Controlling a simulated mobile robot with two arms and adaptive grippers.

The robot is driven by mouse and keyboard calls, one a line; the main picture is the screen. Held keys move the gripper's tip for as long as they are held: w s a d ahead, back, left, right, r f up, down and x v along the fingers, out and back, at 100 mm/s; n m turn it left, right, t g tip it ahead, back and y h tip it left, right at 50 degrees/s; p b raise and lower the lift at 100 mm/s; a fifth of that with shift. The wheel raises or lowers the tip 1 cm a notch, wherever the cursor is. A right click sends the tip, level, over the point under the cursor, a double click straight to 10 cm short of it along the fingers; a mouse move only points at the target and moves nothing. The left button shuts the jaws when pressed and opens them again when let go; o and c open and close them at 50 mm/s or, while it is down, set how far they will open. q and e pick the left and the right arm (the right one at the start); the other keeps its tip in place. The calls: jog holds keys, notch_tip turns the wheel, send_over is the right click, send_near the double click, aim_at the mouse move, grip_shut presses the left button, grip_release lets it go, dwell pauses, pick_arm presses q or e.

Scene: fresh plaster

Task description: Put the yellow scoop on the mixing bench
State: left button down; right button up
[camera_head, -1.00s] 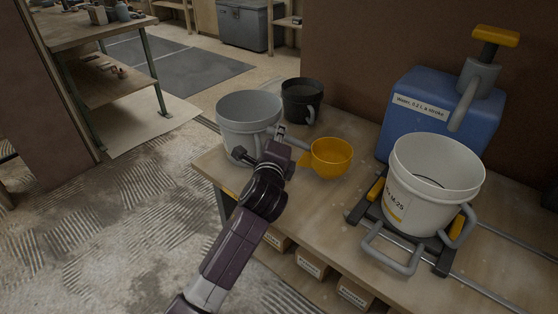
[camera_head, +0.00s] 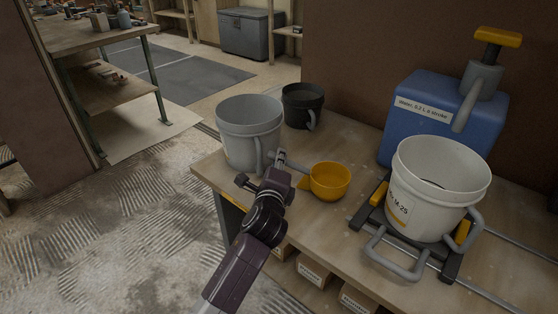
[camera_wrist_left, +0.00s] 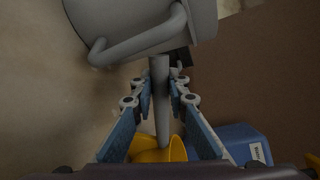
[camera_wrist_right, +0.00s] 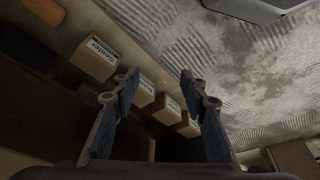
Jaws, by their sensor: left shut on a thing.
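The yellow scoop (camera_head: 330,181) is at the left part of the wooden mixing bench (camera_head: 347,138), beside the grey bucket. My left gripper (camera_head: 283,163) is shut on its grey handle. In the left wrist view the handle runs between the fingers (camera_wrist_left: 162,90), with the yellow bowl (camera_wrist_left: 158,150) at the lower end. The bowl is low over the bench top; I cannot tell whether it touches. My right gripper (camera_wrist_right: 158,78) shows only in its own wrist view, open and empty, with boxes under the bench beyond it.
A grey bucket (camera_head: 248,130) stands close behind the left gripper, with a black bucket (camera_head: 302,104) farther back. On the right are a white bucket (camera_head: 435,185) on a dark stand and a blue water container (camera_head: 425,130). Labelled boxes (camera_head: 313,270) sit under the bench.

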pick_arm(q)
jog(key=shift+f, duration=0.1)
jog(key=c, duration=1.9)
grip_release()
jog(key=shift+s, duration=0.25)
jog(key=s, duration=0.3)
jog(key=s+r+p, duration=0.1)
jog(key=s, duration=0.3)
jog(key=s+r+p, duration=0.1)
jog(key=s, duration=0.3)
jog(key=shift+s+a, duration=0.2)
jog(key=shift+a, duration=0.05)
pick_arm(e)
jog(key=s+x, duration=0.1)
jog(key=x, duration=0.8)
jog(key=shift+s+f+g, duration=0.15)
jog(key=shift+s+g, duration=0.05)
jog(key=shift+g, duration=0.1)
jog(key=shift+a, duration=0.1)
